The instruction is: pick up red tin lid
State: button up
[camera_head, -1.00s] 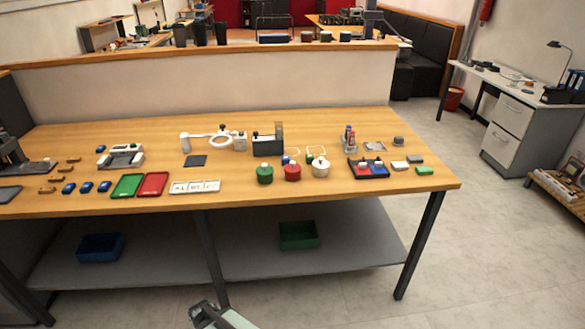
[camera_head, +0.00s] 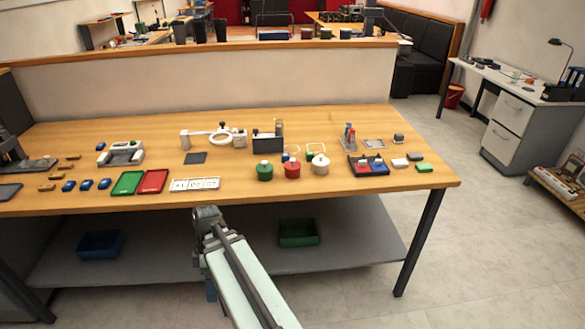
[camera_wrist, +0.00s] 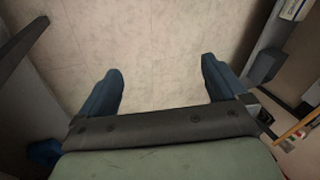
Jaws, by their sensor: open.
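The red tin (camera_head: 292,171) stands upright on the wooden workbench, between a green tin (camera_head: 264,172) and a white tin (camera_head: 320,165). Its red lid (camera_head: 292,163) appears to sit on top with a small pale knob; the seam is too small to see. My gripper (camera_wrist: 160,75) is open and empty in the wrist view, its two blue fingers wide apart over bare floor. In the head view my arm is low in front of the bench, well apart from the tin, and the gripper is mostly hidden there.
Below, a shelf (camera_head: 355,235) holds a green bin (camera_head: 298,233) and a blue bin (camera_head: 100,245).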

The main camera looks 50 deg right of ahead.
jog(key=w+d+r+n+t, duration=0.1)
jog(key=w+d+r+n, duration=0.15)
jog(key=d+r, duration=0.45)
notch_tip(320, 180, up, 23)
jog(key=n+t+h, duration=0.2)
jog(key=n+h, duration=0.2)
jog(key=n, duration=0.1)
send_over(291, 160)
jog(key=f, duration=0.7)
jog(key=shift+s+a, duration=0.3)
jog(key=shift+w+d+f, duration=0.1)
jog(key=shift+d+f, duration=0.05)
jog(key=shift+f, duration=1.35)
jog(key=shift+w+d+f, duration=0.1)
jog(key=shift+d+f, duration=0.05)
jog(key=shift+f, duration=1.3)
jog(key=shift+c, duration=0.2)
jog(key=c, duration=1.1)
